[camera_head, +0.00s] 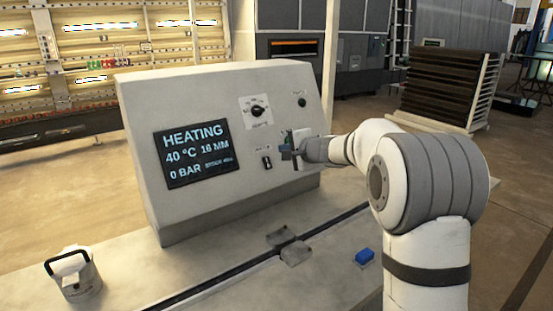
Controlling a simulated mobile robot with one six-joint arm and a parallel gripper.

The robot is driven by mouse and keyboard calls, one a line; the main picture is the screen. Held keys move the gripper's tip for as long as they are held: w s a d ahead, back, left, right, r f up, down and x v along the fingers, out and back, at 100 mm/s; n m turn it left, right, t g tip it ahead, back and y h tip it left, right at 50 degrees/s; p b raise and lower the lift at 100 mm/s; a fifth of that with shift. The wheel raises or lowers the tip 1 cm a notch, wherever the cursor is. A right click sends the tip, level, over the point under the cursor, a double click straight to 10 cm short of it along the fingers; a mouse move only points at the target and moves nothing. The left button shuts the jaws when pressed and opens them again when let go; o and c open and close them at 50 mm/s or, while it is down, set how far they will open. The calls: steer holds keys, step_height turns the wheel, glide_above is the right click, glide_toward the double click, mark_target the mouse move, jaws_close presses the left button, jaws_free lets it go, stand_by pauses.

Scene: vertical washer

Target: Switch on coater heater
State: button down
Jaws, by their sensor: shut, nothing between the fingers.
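A sloped light-grey control panel (215,110) stands on the bench. Its dark display (198,153) reads HEATING, 40 °C, 16 MM and 0 BAR. A black rotary knob (257,111) sits on a white plate in the upper middle. A small dark switch (267,162) is lower down, and a small dark green round button or lamp (302,102) is at upper right. My gripper (287,152) is shut and empty, close in front of the panel, just right of the small switch. It partly hides a control with a green part behind it. I cannot tell whether it touches the panel.
A white and grey container with a black handle (75,273) stands on the bench at front left. A dark rail (225,282) with grey blocks (290,247) crosses the bench. The bench top (130,265) is otherwise mostly clear.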

steer(key=shift+s+d+r, duration=0.5)
steer(key=shift+s+r, duration=0.2)
steer(key=shift+s, duration=0.1)
steer(key=shift+s+d+r, duration=0.5)
steer(key=shift+s+r, duration=0.2)
steer(key=shift+s, duration=0.1)
steer(key=s+f+n+g+h, duration=0.1)
steer(key=s+f+n+g, duration=0.15)
steer(key=s, duration=0.75)
steer(key=s+f+n+g+h, duration=0.1)
steer(key=s+f+n+g, duration=0.2)
steer(key=s, duration=0.7)
steer(key=s+d+f+n+g+h, duration=0.1)
steer(key=s+d+f+n+h, duration=0.1)
steer(key=s, duration=0.9)
steer(key=s+d+f+n+g+h, duration=0.2)
steer(key=s+d+f, duration=0.5)
steer(key=s, duration=0.4)
steer(key=shift+s+d+n+h, duration=0.2)
steer(key=shift+d+n+h, duration=0.65)
steer(key=shift+h, duration=0.25)
